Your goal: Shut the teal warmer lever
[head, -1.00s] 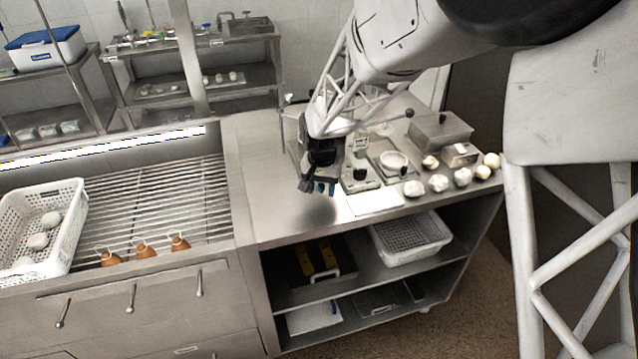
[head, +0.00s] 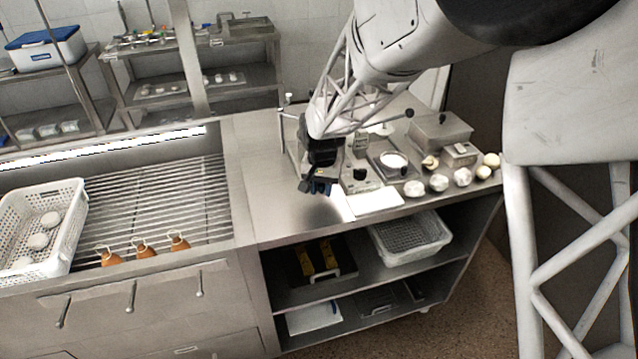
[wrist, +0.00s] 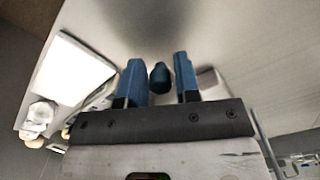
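My gripper (head: 319,187) is low over the steel counter in the head view, its fingers pointing down towards the front. In the wrist view its two blue fingers (wrist: 159,80) stand apart. A dark teal rounded knob (wrist: 159,77), apparently the end of the warmer lever, shows between them, with a visible gap on each side. I cannot tell how deep it sits between the fingers. The warmer's body is mostly hidden behind my gripper, and I cannot make out the teal lever in the head view.
A white board (head: 374,201) lies right of my gripper, with a small device with a black knob (head: 360,174) behind it. A scale with a bowl (head: 394,161) and several pale lumps (head: 438,183) stand farther right. The counter to the left (head: 262,180) is clear.

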